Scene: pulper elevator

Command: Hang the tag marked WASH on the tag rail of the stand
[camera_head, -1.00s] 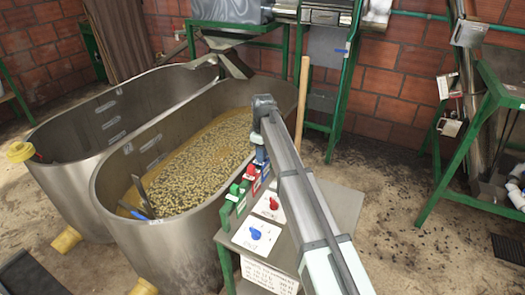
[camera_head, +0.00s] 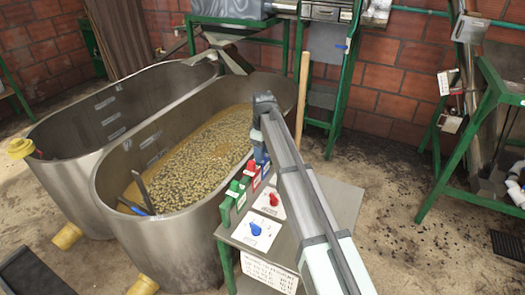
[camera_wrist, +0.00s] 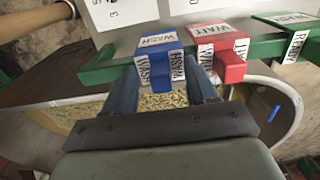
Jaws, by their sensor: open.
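The blue tag marked WASH (camera_wrist: 157,50) sits over the green rail (camera_wrist: 98,74) in the wrist view, its lettered flaps facing me. My gripper (camera_wrist: 161,76) is open, with one finger on each side of the blue tag. Whether the fingers touch it I cannot tell. In the head view my gripper (camera_head: 261,150) is at the far end of the stand's (camera_head: 335,205) left edge, and my arm hides part of the stand. The red WAIT tag (camera_wrist: 219,42) is right beside the right finger. The green READY tag (camera_wrist: 292,20) is farther right on the rail.
The stand top bears plates with a red knob (camera_head: 273,199) and a blue knob (camera_head: 255,229). A metal tank (camera_head: 175,235) of beans in liquid stands close to its left. A wooden pole (camera_head: 301,95) rises behind.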

